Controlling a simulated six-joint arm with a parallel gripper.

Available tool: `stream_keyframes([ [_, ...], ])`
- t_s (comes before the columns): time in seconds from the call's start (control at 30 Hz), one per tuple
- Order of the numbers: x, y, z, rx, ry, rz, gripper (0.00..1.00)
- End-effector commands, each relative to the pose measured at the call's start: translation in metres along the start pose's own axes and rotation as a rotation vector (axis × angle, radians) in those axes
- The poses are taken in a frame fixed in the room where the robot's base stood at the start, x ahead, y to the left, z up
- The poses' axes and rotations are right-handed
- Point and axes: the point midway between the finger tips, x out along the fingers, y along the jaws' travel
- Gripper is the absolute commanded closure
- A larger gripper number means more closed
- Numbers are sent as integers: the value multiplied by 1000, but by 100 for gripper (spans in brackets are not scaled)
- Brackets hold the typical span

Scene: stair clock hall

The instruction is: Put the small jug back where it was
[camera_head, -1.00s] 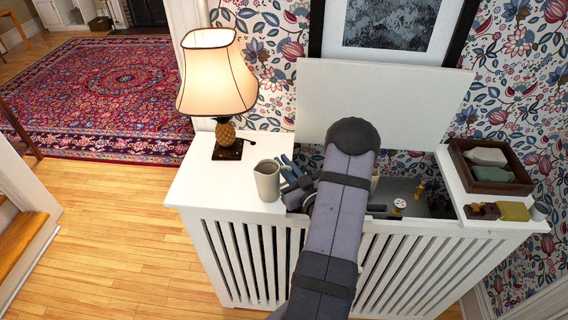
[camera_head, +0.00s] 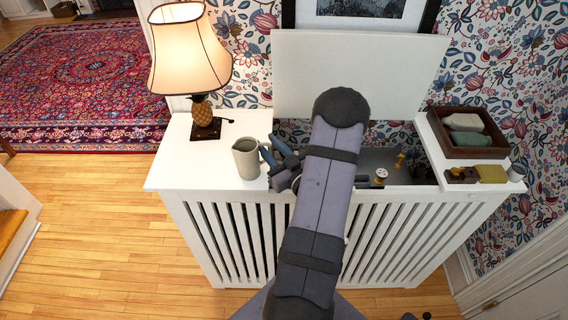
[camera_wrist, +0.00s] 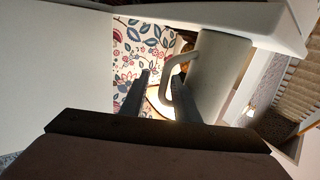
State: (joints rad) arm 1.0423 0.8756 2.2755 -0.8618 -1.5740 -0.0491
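The small jug (camera_head: 247,158), pale grey, stands upright on the left part of the white cabinet top (camera_head: 185,165), to the right of the lamp. My gripper (camera_head: 272,150) is just right of the jug, its two blue fingers spread apart and pointing toward it. The gripper (camera_wrist: 161,76) looks open there, with a gap between the fingers. I cannot tell whether a finger touches the handle. My arm hides part of the opening behind it.
A lit lamp (camera_head: 203,118) stands left of the jug. The raised white lid (camera_head: 355,75) leans behind an open compartment (camera_head: 397,180) holding small items.

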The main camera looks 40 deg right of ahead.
Motion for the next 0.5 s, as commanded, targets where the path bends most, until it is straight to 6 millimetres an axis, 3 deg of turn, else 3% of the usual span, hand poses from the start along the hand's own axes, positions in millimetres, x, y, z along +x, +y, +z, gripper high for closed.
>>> stream_keyframes([
  [0.23,-48,2,4,0,0,8,72],
  [0.5,-81,2,2,-1,0,5,72],
])
